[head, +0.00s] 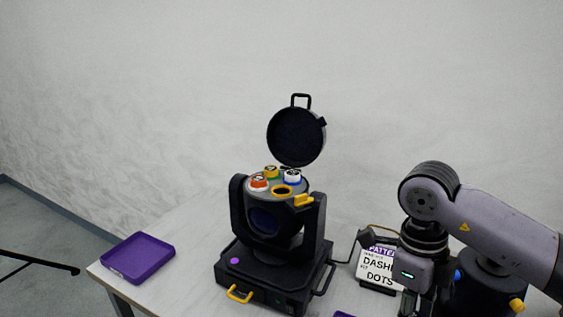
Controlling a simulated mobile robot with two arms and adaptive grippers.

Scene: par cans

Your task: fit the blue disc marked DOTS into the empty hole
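A black moving-head lamp (272,245) stands on the table with its round lid (297,136) swung up. Its grey top face holds an orange-red piece (258,182), a green and yellow piece (271,172) and a white piece with a blue lower band (292,176). A dark hole with a yellow rim (282,190) is at the front of this face and looks empty. I cannot make out a loose blue disc marked DOTS. My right gripper (411,303) points down at the lower right; its fingertips are cut off or unclear. My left gripper is out of view.
A purple tray (139,257) lies at the table's left end and looks empty. A sign (379,268) reading DASH and DOTS stands behind my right gripper. A purple edge (343,314) shows at the bottom. The pale table (190,285) is clear between tray and lamp.

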